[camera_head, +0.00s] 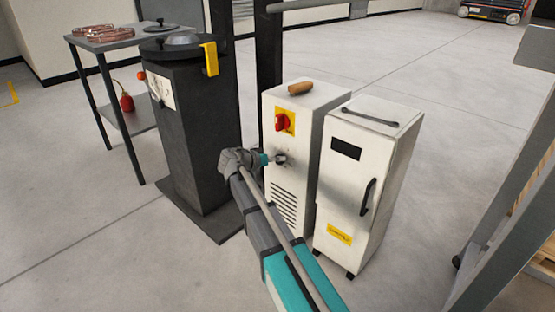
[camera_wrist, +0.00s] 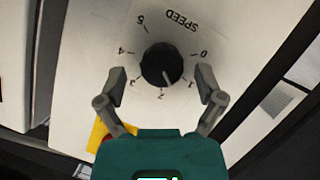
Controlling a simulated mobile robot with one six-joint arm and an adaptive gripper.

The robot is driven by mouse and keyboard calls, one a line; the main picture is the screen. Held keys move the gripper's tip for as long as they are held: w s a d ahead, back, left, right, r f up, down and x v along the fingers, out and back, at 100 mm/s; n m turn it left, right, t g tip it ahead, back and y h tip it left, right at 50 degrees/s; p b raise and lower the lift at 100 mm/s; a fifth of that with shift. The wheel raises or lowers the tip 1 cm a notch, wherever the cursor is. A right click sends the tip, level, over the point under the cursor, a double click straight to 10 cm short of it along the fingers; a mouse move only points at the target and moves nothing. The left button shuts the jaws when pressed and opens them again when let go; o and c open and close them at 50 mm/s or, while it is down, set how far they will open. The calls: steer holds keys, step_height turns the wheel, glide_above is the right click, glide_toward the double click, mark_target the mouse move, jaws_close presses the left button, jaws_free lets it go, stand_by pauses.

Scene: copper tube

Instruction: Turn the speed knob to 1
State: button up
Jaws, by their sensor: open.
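The black round speed knob (camera_wrist: 161,62) sits on a white panel marked SPEED, with numbers around it, in the wrist view. The panel appears upside down there. A faint light mark on the knob's edge points near 2, slightly towards 1. My gripper (camera_wrist: 161,75) is open, with one finger on each side of the knob and visible gaps between fingers and knob. In the head view my gripper (camera_head: 277,160) is at the front of the white cabinet (camera_head: 311,113), below the red switch. The knob is hard to make out there.
The red rotary switch (camera_head: 282,122) on a yellow plate is just above my gripper. A second white cabinet (camera_head: 372,150) with a black handle stands close on the right. A dark pedestal machine (camera_head: 205,130) stands on the left. Open floor lies in front.

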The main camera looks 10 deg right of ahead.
steer(key=s+a+r+m+t+y+p, duration=0.1)
steer(key=s+a+r+m+p, duration=0.2)
steer(key=a, duration=0.6)
steer(key=s+r+p, duration=0.1)
steer(key=s+p, duration=0.1)
steer(key=s, duration=0.1)
steer(key=shift+s+r+m+t+y, duration=0.3)
steer(key=shift+s+m+t, duration=0.05)
steer(key=shift+m+t, duration=0.05)
steer(key=shift+w+d+f, duration=0.1)
steer(key=shift+b+x, duration=2.65)
steer(key=shift+x, duration=4.1)
steer(key=c, duration=1.2)
steer(key=shift+o, duration=0.2)
